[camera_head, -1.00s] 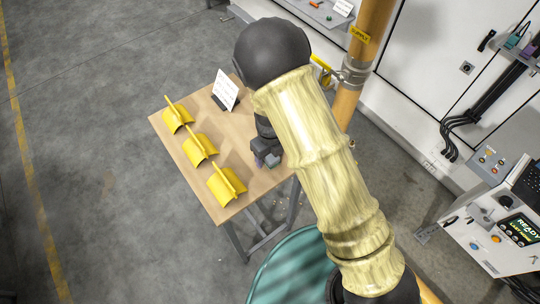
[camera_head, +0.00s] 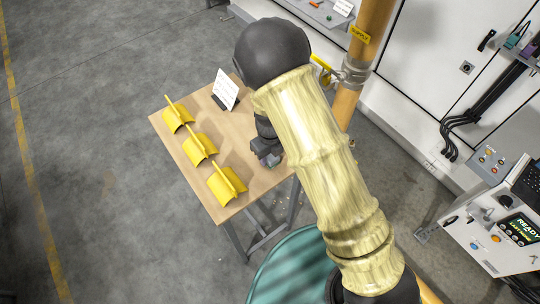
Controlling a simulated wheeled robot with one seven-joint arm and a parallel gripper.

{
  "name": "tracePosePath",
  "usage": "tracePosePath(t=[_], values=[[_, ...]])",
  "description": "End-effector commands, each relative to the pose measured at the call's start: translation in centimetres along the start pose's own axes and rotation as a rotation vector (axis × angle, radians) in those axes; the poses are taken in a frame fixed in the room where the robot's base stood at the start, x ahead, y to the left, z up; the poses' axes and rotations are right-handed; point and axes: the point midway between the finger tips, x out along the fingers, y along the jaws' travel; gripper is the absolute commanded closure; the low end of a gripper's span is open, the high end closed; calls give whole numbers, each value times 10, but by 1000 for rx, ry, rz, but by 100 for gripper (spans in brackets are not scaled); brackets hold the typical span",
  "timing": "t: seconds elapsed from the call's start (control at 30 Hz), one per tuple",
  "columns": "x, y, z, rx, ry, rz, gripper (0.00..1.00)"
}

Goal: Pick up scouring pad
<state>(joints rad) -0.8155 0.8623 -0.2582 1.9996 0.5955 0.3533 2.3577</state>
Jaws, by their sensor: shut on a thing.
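My gripper (camera_head: 269,157) is over the right side of the wooden table (camera_head: 205,172), pointing down at or just above its top. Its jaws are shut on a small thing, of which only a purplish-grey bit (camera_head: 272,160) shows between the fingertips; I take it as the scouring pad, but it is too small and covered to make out. My own arm hides the table's right edge. I cannot tell whether the held thing touches the table.
Three yellow curved pieces with handles, the nearest one (camera_head: 226,186) included, stand in a row along the table's left side. A white card (camera_head: 225,89) stands at the back. An orange pipe (camera_head: 370,40) rises behind my arm. A control console (camera_head: 495,220) is at right.

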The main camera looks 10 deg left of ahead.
Motion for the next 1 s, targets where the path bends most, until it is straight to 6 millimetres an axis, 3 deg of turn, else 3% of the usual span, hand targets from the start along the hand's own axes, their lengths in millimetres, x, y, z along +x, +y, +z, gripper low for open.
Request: tracePosePath(t=[0.27,0.7,1.0], values=[[-16,0,1,-2,-3,-1,86],[-93,0,1,-1,-3,0,86],[-100,0,0,0,1,0,86]])
